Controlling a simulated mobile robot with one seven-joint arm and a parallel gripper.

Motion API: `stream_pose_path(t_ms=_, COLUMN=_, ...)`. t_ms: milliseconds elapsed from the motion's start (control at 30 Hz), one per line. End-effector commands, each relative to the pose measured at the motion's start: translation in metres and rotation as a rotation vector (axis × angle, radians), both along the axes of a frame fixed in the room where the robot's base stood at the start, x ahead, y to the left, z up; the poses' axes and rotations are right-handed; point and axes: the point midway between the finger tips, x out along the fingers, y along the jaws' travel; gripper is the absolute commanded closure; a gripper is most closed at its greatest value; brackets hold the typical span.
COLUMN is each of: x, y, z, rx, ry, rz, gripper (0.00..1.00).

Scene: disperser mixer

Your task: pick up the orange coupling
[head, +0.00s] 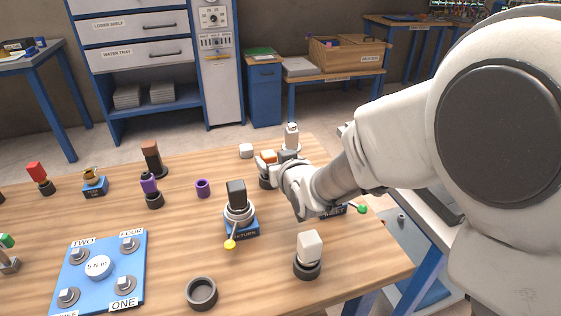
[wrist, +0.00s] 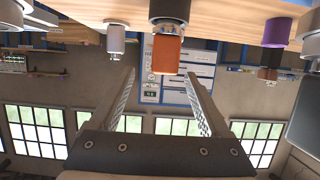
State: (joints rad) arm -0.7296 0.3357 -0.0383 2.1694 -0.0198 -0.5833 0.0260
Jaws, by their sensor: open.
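The orange coupling (wrist: 166,55) is block-like and sits on a dark round holder (wrist: 169,10). The wrist view shows it upside down, hanging from the table edge at the top. In the head view the orange coupling (head: 268,156) is partly hidden by my gripper (head: 275,165), near the table's far right side. My gripper is open. In the wrist view its two fingers (wrist: 159,74) point at the coupling, with the coupling's end between or just beyond the fingertips; I cannot tell whether they touch.
A white-topped piece (head: 291,137) stands just behind the coupling. A purple ring (head: 203,188), a RETURN stand (head: 239,212) with a yellow-knobbed lever, and a white block on a dark holder (head: 308,250) stand nearby. A blue numbered plate (head: 98,266) lies front left.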

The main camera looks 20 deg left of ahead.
Motion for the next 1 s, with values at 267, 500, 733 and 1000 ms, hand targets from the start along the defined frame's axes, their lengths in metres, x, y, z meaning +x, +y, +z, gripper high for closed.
stream_pose_path(t_ms=267, x=0.0, y=0.0, z=-0.034, rx=0.001, ry=-0.001, rz=0.0, gripper=0.2)
stream_pose_path(t_ms=500, x=0.011, y=0.009, z=-0.041, rx=0.001, ry=-0.002, rz=0.0, gripper=0.2)
stream_pose_path(t_ms=733, x=0.025, y=0.025, z=-0.048, rx=0.001, ry=-0.002, rz=0.0, gripper=0.2)
stream_pose_path(t_ms=1000, x=0.048, y=0.048, z=-0.056, rx=0.0, ry=0.0, rz=-0.001, gripper=0.2)
